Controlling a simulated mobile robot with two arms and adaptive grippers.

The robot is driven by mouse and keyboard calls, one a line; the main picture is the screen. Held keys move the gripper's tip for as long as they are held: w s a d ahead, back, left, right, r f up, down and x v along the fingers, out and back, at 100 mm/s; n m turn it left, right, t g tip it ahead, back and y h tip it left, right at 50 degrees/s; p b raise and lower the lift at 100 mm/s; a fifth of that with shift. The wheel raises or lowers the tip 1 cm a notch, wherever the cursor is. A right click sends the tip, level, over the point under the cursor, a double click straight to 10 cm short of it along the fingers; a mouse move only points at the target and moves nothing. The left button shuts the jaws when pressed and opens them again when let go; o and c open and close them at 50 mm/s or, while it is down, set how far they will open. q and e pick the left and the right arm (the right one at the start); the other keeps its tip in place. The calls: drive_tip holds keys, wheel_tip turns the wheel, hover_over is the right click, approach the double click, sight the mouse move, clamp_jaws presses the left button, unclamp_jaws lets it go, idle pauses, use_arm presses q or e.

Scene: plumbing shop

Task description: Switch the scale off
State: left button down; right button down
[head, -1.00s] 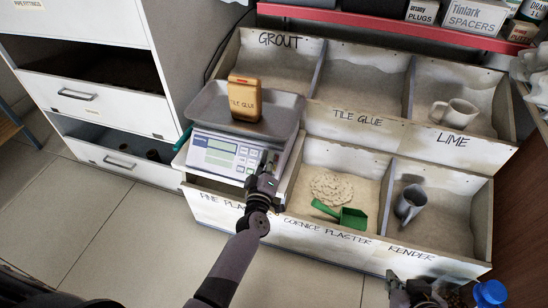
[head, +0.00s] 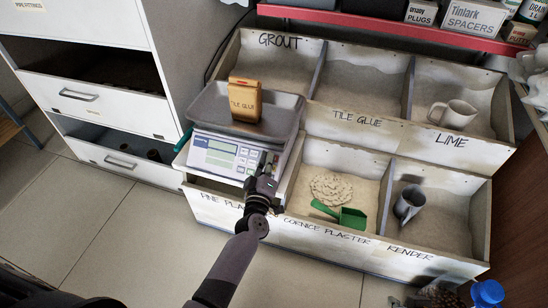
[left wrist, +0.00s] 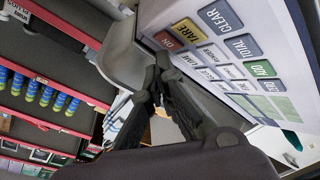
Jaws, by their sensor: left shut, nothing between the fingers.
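The scale (head: 205,146) stands over the left front of the bin unit, with a metal pan on top and a panel with a pale greenish display (head: 221,150) and keys at its right. I cannot read any digits. My left gripper (head: 264,160) is shut and empty at the right end of the panel. In the left wrist view its fingertips (left wrist: 160,66) are close to a red key (left wrist: 168,40) at the panel's corner, beside TARE and CLEAR keys; whether they touch is unclear. My right gripper is not in view.
A tan tile glue pack (head: 245,100) stands on the pan. White drawers (head: 90,85) are at left.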

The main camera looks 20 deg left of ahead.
use_arm(q)
drive_tip(key=shift+s+r, duration=0.15)
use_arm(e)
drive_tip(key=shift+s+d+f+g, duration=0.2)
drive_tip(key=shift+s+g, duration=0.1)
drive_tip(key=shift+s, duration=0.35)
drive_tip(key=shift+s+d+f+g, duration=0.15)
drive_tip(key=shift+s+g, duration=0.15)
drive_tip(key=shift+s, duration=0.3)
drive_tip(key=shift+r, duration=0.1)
